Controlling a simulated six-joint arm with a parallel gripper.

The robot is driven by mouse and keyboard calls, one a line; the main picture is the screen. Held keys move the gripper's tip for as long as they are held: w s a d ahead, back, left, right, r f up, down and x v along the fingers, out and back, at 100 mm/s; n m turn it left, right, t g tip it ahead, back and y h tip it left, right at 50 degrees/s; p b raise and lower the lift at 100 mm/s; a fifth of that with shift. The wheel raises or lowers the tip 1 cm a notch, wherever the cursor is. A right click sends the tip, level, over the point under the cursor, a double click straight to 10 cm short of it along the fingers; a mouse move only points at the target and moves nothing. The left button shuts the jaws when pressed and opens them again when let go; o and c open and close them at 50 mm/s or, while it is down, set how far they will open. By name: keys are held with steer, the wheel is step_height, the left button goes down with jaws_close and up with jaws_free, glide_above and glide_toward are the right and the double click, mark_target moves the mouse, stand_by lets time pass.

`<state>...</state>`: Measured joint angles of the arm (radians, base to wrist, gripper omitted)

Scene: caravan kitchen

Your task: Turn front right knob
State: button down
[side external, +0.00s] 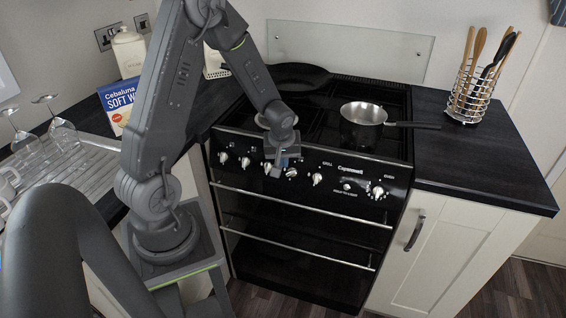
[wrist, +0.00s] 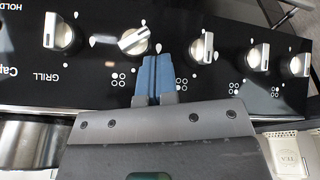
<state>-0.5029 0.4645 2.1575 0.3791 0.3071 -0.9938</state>
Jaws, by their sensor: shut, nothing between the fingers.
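A row of silver knobs runs along the black front panel of the cooker (side external: 300,205). My gripper (side external: 279,170) is at the panel, between two knobs. In the wrist view its blue fingers (wrist: 153,68) are shut together with nothing between them. One knob (wrist: 133,42) stands just left of the fingertips with its grip bar tilted; it also shows in the side view (side external: 291,172). Another knob (wrist: 203,48), its bar upright, is to the right of the fingers. The grill knob (wrist: 58,35) is further left.
A saucepan (side external: 363,113) with a long handle and a black frying pan (side external: 298,76) are on the hob. A utensil holder (side external: 468,97) stands on the right worktop. Oven rails (side external: 300,206) cross below the knobs. The floor before the right cupboard is clear.

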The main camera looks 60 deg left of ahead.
steer(key=shift+s+r, duration=0.1)
steer(key=shift+r, duration=0.15)
